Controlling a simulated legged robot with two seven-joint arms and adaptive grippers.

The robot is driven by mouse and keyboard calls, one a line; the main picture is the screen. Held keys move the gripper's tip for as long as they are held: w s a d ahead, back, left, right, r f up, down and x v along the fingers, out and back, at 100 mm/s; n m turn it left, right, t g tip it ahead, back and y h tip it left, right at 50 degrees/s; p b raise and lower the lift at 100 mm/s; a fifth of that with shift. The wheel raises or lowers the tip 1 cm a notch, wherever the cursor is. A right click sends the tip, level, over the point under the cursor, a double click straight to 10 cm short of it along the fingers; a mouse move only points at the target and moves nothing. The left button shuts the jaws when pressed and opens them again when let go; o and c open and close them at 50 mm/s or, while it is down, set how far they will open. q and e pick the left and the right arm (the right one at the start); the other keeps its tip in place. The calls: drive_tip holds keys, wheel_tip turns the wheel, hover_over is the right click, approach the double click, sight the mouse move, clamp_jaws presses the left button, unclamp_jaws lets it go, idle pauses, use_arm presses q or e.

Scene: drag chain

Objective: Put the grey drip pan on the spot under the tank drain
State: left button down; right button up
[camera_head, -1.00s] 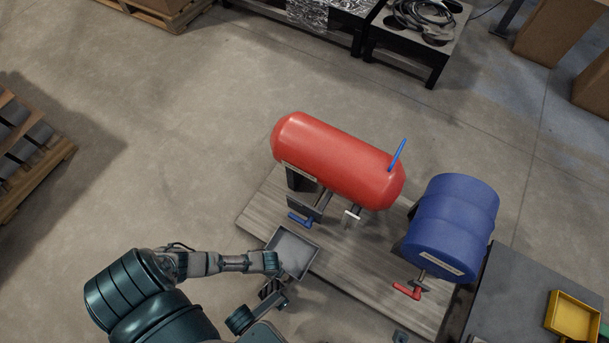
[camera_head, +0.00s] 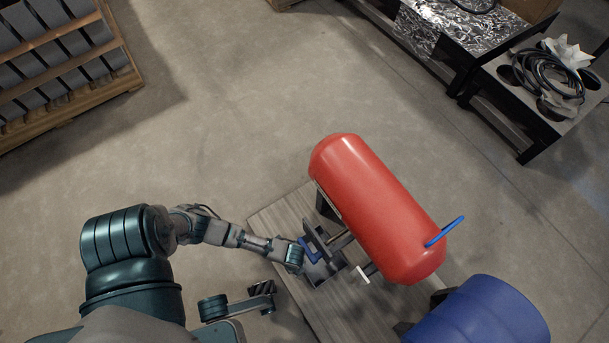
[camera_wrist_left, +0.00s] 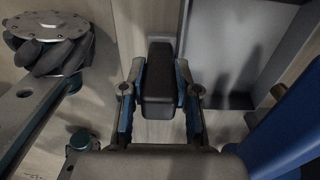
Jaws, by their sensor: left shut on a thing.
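The spot itself is not clearly visible. My right gripper is not in view.
A wooden platform (camera_head: 283,220) lies under the tank. Open floor lies behind the tank, with a loaded pallet (camera_head: 60,60) at the upper left.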

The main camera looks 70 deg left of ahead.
use_arm(q)
drive_tip(key=shift+a+f, duration=0.1)
drive_tip(key=shift+f, duration=0.1)
drive_tip(key=shift+w+r, duration=0.15)
drive_tip(key=c, duration=0.8)
unclamp_jaws()
drive_tip(key=shift+c, duration=0.2)
